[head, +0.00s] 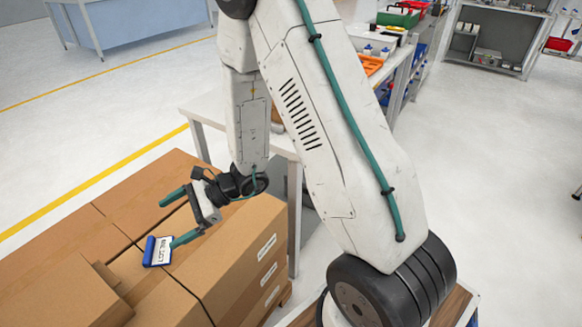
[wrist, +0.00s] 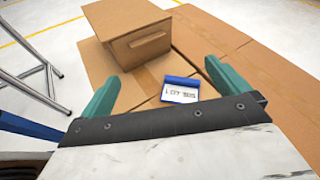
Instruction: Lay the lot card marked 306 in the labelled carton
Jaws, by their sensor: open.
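The lot card (head: 157,251) is a small blue piece with a white face, lying on top of the brown cartons. In the wrist view the card (wrist: 180,92) reads what looks like LOT 306. My gripper (head: 178,217) is open and empty, with its green fingers spread above the carton tops. In the wrist view the card shows beyond my gripper (wrist: 160,82), nearer the right finger. In the head view one fingertip is close beside the card; I cannot tell if they touch. Cartons with white side labels (head: 267,245) form the pile's right face; I cannot tell which is the labelled carton.
A smaller carton with a hand hole (wrist: 146,42) stands raised on the pile beyond the card. A white-topped workbench (head: 187,113) stands behind the pile. Open floor (head: 60,130) with yellow lines lies to the left.

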